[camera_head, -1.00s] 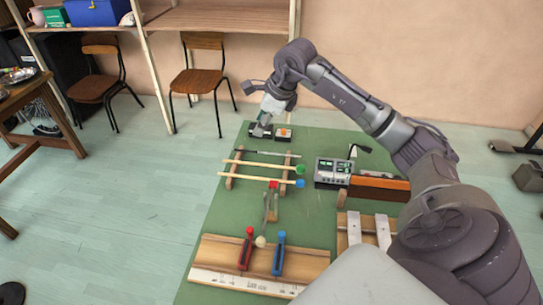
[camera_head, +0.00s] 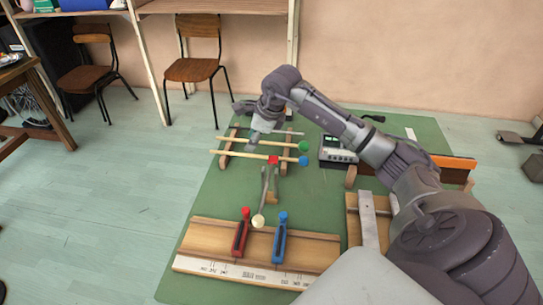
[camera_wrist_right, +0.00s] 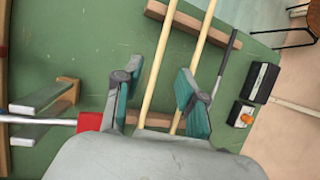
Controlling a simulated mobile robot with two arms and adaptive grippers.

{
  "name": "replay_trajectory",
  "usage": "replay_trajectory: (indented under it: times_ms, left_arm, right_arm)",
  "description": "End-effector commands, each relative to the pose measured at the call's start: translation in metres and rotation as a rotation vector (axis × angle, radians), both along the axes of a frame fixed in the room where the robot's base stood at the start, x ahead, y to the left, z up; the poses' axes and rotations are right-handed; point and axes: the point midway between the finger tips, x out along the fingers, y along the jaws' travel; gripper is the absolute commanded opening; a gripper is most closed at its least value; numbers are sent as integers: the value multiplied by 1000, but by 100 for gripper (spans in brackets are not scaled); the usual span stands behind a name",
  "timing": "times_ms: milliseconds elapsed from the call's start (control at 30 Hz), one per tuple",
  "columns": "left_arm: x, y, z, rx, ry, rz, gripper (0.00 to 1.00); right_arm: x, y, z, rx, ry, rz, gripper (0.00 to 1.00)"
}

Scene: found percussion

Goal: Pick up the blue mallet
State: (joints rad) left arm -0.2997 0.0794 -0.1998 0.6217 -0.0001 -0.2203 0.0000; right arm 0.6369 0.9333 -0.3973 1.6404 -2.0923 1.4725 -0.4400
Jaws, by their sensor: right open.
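The blue mallet, a pale wooden stick with a blue head (camera_head: 303,160), lies across two wooden rails on the green mat. A similar stick with a green head (camera_head: 304,146) lies just beyond it. My right gripper (camera_head: 256,137) is open above the sticks, around their middle. In the right wrist view, its fingers (camera_wrist_right: 157,100) straddle two pale sticks; the left one (camera_wrist_right: 160,60) appears to be the blue mallet, with its head hidden. The other stick (camera_wrist_right: 207,25) passes close to the right finger. My left gripper is not in view.
A thin dark rod (camera_wrist_right: 224,62) lies beyond the sticks. A red-headed beater (camera_wrist_right: 89,121) lies close to the left finger. A wooden board (camera_head: 205,235) with red (camera_head: 241,232) and blue (camera_head: 280,238) handled pieces lies nearer. A grey device (camera_head: 337,148) sits right.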

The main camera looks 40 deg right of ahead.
Motion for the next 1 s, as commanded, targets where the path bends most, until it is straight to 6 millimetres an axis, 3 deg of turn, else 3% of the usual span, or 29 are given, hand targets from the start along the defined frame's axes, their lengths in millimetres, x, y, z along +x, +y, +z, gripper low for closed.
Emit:
replay_trajectory:
  times_ms: [600,900,1000]
  left_arm:
    - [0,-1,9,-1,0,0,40]
    - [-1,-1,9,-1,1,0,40]
    - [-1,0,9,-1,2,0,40]
  right_arm:
    - [35,15,-62,3,1,-1,40]
    - [38,15,-68,-2,-1,0,40]
    - [38,15,-68,-2,-1,0,27]
